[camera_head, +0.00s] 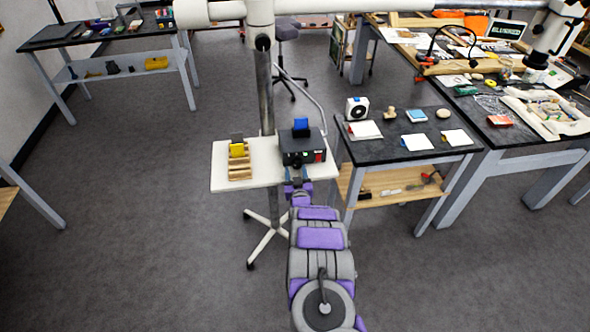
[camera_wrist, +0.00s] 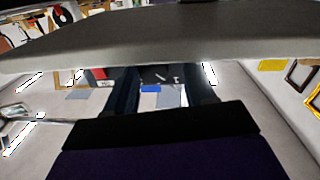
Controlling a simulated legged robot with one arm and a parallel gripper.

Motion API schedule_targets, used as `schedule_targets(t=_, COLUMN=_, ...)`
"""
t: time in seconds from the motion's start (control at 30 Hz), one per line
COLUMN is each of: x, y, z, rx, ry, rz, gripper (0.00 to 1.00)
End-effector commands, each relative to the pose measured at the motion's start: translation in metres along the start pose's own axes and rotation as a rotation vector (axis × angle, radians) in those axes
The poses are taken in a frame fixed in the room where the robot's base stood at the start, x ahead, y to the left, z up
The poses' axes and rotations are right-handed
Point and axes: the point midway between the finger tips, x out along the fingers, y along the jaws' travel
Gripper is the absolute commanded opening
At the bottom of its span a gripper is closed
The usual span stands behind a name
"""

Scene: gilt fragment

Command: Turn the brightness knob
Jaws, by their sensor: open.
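A black box-shaped device (camera_head: 304,151) with a blue piece (camera_head: 301,127) on top stands on a small white table (camera_head: 232,178). A small red mark shows on the right of its front. In the wrist view my gripper (camera_wrist: 163,95) is open, with dark fingers apart and nothing clearly held. A dark surface and a small blue patch (camera_wrist: 150,88) show between the fingers.
A wooden rack (camera_head: 239,171) with yellow and dark pieces stands left of the device. A metal pole (camera_head: 264,90) rises behind the table. A black-topped table (camera_head: 390,150) with small items stands close at the right. The floor (camera_head: 160,230) to the left is clear.

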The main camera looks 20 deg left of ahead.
Motion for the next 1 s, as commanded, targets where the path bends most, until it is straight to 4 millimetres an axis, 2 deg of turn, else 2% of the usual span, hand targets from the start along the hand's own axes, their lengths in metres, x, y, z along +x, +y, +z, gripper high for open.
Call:
schedule_targets(t=0.03, x=0.008, y=0.007, z=-0.009, rx=0.001, ry=0.021, rz=0.014, gripper=0.65)
schedule_targets(t=0.2, x=0.018, y=0.003, z=-0.009, rx=-0.002, ry=0.02, rz=0.016, gripper=0.65)
schedule_targets(t=0.5, x=0.017, y=0.0, z=-0.008, rx=-0.003, ry=0.015, rz=0.012, gripper=0.65)
schedule_targets(t=0.53, x=0.017, y=0.0, z=-0.007, rx=-0.002, ry=0.015, rz=0.012, gripper=0.6)
schedule_targets(t=1.0, x=0.015, y=0.003, z=-0.007, rx=-0.001, ry=0.014, rz=0.014, gripper=0.15)
